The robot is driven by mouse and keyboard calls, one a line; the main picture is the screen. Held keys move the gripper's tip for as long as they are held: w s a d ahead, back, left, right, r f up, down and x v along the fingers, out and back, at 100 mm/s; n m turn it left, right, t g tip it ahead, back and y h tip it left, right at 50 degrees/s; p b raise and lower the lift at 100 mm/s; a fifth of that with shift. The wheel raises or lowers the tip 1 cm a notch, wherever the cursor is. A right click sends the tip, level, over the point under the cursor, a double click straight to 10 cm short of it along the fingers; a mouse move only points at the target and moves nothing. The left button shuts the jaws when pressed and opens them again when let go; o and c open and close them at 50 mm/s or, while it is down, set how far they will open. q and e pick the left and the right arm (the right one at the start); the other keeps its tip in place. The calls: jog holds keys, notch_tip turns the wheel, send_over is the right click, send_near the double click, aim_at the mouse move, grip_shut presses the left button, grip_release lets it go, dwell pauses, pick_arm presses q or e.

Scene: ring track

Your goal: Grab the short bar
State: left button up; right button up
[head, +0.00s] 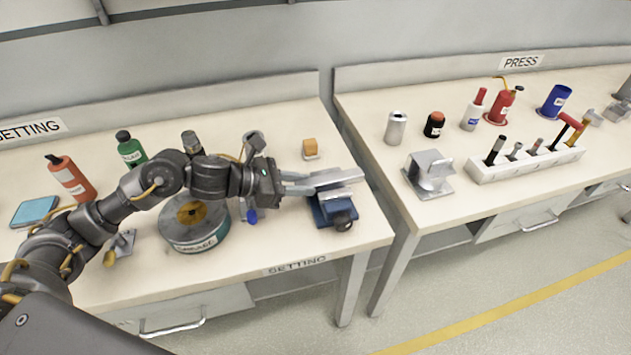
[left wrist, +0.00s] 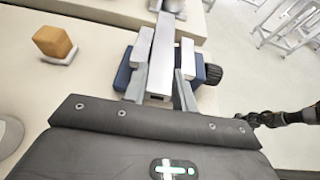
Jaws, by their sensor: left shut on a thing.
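The short bar (left wrist: 161,62) is a plain silver-grey metal bar. In the head view it (head: 334,176) lies at the blue vise (head: 323,211) on the bench's front right part. In the left wrist view it runs between the vise's two pale jaws; I cannot tell whether they touch it. My left gripper (head: 303,185) reaches in from the left and is shut on the near end of the bar, one finger on each side. My right gripper is not in the head view; a dark arm at the right of the left wrist view is too small to read.
A round grey drum (head: 195,225) stands under my left arm. An orange block (head: 310,147) sits behind the vise. A gap separates this bench from the right bench, which has a metal stand (head: 430,174) and a white tool rack (head: 525,164).

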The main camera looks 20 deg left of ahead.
pick_arm(q)
notch_tip(320, 180, up, 10)
dwell(0.4)
